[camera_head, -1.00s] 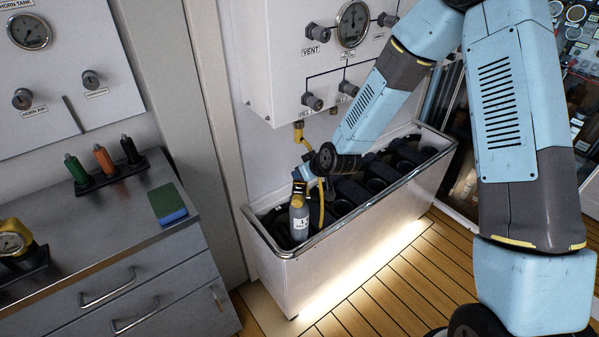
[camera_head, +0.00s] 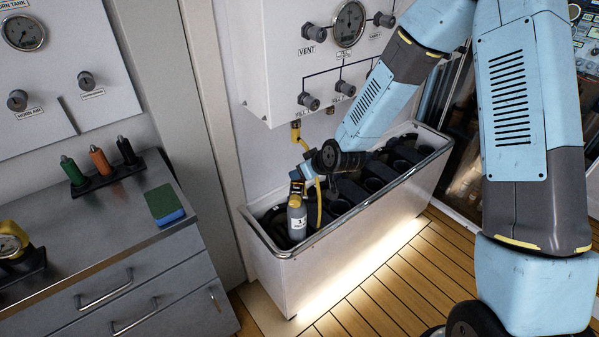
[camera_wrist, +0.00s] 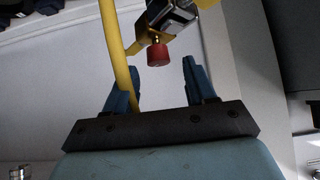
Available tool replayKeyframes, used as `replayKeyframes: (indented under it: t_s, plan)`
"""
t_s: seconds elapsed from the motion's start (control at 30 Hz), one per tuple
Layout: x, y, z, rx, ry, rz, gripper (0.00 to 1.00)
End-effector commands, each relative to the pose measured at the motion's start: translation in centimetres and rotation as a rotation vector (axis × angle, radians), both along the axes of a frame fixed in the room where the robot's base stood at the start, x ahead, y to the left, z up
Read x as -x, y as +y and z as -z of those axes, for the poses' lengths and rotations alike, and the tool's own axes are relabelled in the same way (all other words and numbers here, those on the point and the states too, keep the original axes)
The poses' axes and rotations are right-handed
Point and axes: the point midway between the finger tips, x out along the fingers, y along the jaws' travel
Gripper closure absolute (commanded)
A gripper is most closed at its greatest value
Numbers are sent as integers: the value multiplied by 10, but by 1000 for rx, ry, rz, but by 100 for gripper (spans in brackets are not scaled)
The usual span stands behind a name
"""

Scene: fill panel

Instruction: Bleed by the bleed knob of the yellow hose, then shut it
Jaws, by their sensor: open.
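The yellow hose (camera_head: 319,205) hangs from the wall panel down to the grey bottle (camera_head: 297,222) labelled 1, at the near left end of the trough. Its black and yellow end fitting (camera_head: 297,186) sits at the bottle's top. In the wrist view the red bleed knob (camera_wrist: 158,54) sticks out of the fitting (camera_wrist: 178,16). My gripper (camera_wrist: 160,68) is open and empty, with the knob just beyond and between its fingertips. The hose also shows in the wrist view (camera_wrist: 113,40), running close by the left finger. In the head view my gripper (camera_head: 306,173) is beside the fitting, its fingers partly hidden.
The white trough (camera_head: 350,235) with a metal rim holds several dark cylinder slots. The panel (camera_head: 270,60) with gauge and knobs hangs above it. A grey cabinet (camera_head: 110,240) with colored-handled tools and a green-blue sponge (camera_head: 168,205) stands left. The wooden floor in front is clear.

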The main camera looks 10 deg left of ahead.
Motion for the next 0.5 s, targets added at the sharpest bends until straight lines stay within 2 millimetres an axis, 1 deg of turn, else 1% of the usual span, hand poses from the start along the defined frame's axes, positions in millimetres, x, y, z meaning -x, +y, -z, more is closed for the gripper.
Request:
replayKeyframes:
  t_s: [0.03, 0.1, 0.5]
  plan:
    - [3, -6, -7, 1, -2, 2, 45]
    - [7, -11, -15, 1, -2, 2, 45]
    - [33, -43, -55, 1, -3, 1, 45]
